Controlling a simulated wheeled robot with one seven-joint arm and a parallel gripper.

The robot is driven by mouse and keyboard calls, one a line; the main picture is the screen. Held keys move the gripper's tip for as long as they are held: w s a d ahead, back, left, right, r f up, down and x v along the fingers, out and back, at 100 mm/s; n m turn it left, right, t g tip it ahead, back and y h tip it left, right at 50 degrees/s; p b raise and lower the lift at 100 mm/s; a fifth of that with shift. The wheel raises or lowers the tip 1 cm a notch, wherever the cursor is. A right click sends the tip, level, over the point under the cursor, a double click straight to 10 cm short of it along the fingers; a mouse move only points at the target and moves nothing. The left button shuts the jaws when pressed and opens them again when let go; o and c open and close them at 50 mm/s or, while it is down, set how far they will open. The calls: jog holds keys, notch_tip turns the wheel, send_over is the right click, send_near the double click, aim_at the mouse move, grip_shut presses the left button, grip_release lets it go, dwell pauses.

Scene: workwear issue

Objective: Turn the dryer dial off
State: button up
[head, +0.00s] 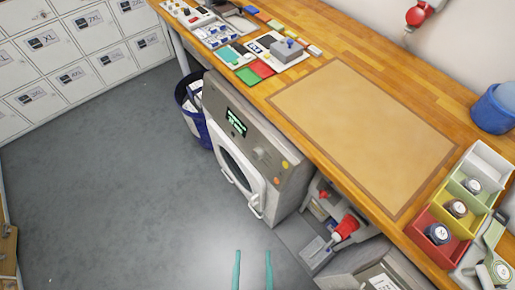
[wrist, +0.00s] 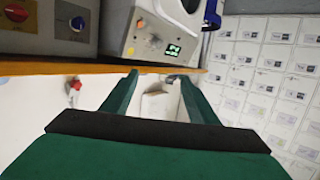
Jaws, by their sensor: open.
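The white and grey dryer (head: 252,185) stands under the wooden bench. Its panel has a lit green display (head: 236,122), a small grey dial (head: 259,153) and orange and yellow buttons. The dial's setting is too small to read. My gripper (head: 253,254) is open and empty, its teal fingers at the bottom of the head view, apart from the dryer. In the wrist view the fingers (wrist: 158,76) point toward the bench edge, below the panel in the picture.
The wooden bench (head: 330,70) overhangs the dryer and bears a tan mat (head: 365,135) and colored bins (head: 440,222). A blue basket (head: 190,105) stands left of the dryer. A red-handled device (head: 345,228) is to its right. The grey floor (head: 120,180) at left is clear.

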jog(key=w+a+f+m+h, duration=0.35)
jog(key=a+f, duration=0.25)
jog(key=f, duration=0.2)
jog(key=m+g+h, duration=0.3)
jog(key=m+h, duration=0.1)
jog(key=h, duration=0.5)
send_near(255, 155)
jog(key=shift+n, duration=0.25)
jog(key=x, duration=0.6)
jog(key=shift+f, duration=0.2)
jog(key=shift+x, duration=0.85)
jog(key=shift+w, duration=0.1)
jog(key=c, duration=1)
